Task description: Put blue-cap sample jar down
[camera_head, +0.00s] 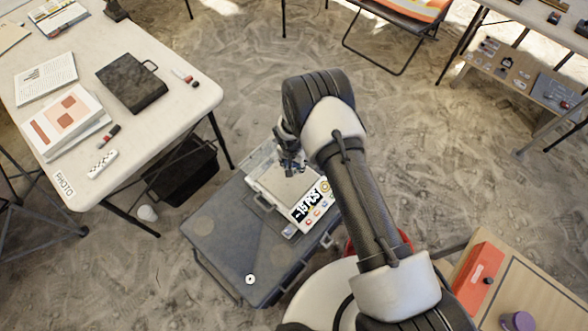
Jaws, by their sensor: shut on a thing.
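My gripper (291,164) points down over the pan of a white counting scale (312,212), at the middle of the view. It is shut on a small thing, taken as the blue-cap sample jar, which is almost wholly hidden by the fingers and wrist. I cannot tell whether the jar's base touches the pan. The scale has a display and several coloured buttons, and it rests on a grey case (215,235) on the sandy ground.
A white table (150,75) at the upper left holds a dark book (132,82), papers and markers. A black crate (181,170) stands under it. A folding chair (405,14) and a shelf table (522,72) stand at the upper right. A wooden surface with a purple-capped thing (518,321) is at lower right.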

